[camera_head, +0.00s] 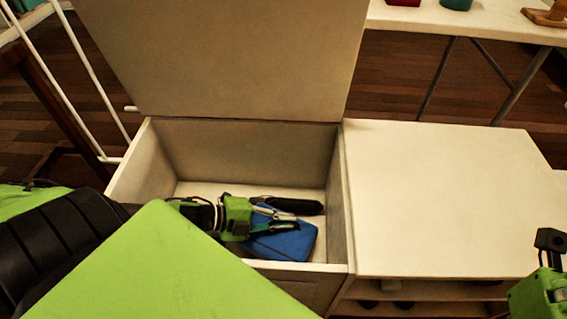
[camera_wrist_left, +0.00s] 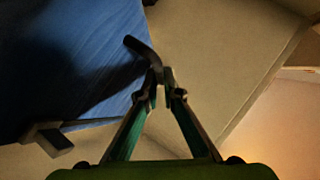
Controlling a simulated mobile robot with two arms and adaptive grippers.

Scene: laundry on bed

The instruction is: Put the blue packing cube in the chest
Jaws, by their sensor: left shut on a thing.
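The blue packing cube (camera_head: 285,244) is inside the open chest (camera_head: 136,180), low near its front right. My left gripper (camera_head: 285,217) reaches down into the chest and is shut at the cube. In the left wrist view the cube (camera_wrist_left: 60,60) fills the upper left, and the closed fingertips (camera_wrist_left: 162,80) meet at a dark handle-like piece beside it. Whether the cube rests on the chest floor is unclear. The chest lid (camera_head: 225,60) stands raised at the back. My right gripper (camera_head: 550,245) is partly cut off at the right edge; its jaw state is unclear.
A dark elongated object (camera_head: 292,206) shows inside the chest, behind the cube. A pale cabinet top (camera_head: 440,200) right of the chest is bare. A white table (camera_head: 480,18) with small items stands behind. A white metal rail (camera_head: 85,70) is left of the lid.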

